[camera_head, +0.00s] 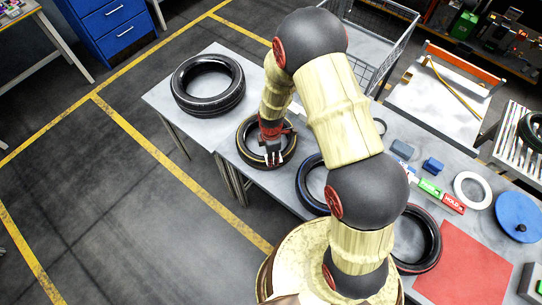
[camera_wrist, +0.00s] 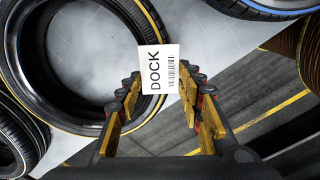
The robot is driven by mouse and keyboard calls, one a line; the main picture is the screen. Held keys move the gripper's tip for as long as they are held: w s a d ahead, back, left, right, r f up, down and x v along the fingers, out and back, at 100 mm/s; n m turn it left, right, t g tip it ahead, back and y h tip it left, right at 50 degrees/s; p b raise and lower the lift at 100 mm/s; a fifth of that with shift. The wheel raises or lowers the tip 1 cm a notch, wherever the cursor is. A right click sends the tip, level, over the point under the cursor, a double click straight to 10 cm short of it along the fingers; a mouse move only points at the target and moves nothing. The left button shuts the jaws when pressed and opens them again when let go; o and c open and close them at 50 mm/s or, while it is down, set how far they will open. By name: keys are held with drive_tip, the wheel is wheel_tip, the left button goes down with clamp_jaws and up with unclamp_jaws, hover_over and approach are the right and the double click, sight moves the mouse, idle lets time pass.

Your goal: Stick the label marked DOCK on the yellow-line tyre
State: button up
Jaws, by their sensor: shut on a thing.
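The yellow-line tyre (camera_head: 243,150) lies flat on the grey table below my gripper (camera_head: 273,158). In the wrist view this tyre (camera_wrist: 30,85) fills the left side, with a yellow line along its edge. My gripper (camera_wrist: 162,85) is shut on the white DOCK label (camera_wrist: 157,70), which shows a barcode and is held at the fingertips. The label overlaps the tyre's right-hand rim in the wrist view. I cannot tell whether it touches the tyre. The label is too small to make out in the head view.
A plain black tyre (camera_head: 208,86) lies left on the table. A blue-line tyre (camera_head: 309,187) and a red-line tyre (camera_head: 427,240) lie to the right, partly behind my arm. Coloured label blocks (camera_head: 430,187), a white ring (camera_head: 473,190) and a red mat (camera_head: 465,270) are further right.

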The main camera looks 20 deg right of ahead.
idle(0.4)
drive_tip(key=o, duration=0.8)
drive_tip(key=shift+r, duration=0.1)
drive_tip(key=shift+r+p, duration=1.95)
drive_tip(key=shift+r, duration=1.45)
